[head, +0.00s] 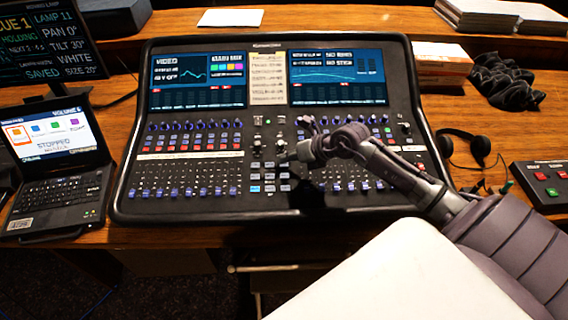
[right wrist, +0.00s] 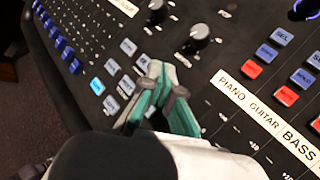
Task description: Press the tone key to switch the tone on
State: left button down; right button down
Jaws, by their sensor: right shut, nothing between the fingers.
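The mixing desk (head: 125,195) stands on the wooden table with two lit screens. Its centre section has a block of small keys (head: 270,188), mostly grey-white, with one lit cyan (head: 255,189). The block also shows in the right wrist view, with the lit cyan key (right wrist: 97,86) left of the fingers. The key labels are too small to read, so I cannot tell which is the tone key. My right gripper (head: 284,160) is shut and empty over the centre section. In the right wrist view its fingertips (right wrist: 158,75) are close to the keys and hide some; contact cannot be told.
Two black knobs (right wrist: 197,38) sit near the fingers. Fader rows flank the key block. A laptop (head: 58,150) stands at the left. Headphones (head: 466,145), a black cloth (head: 503,80) and a box with coloured buttons (head: 545,180) are at the right.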

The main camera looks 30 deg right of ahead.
aim_at(287, 168)
jog(key=shift+f, duration=0.35)
dwell(0.3)
dwell(0.4)
jog(key=shift+r+p, duration=0.55)
jog(key=shift+r, duration=0.25)
jog(key=r+p, duration=0.4)
jog(key=r, duration=0.1)
jog(key=shift+s+a+p, duration=0.2)
jog(key=shift+s+p, duration=0.05)
jog(key=shift+p, duration=0.15)
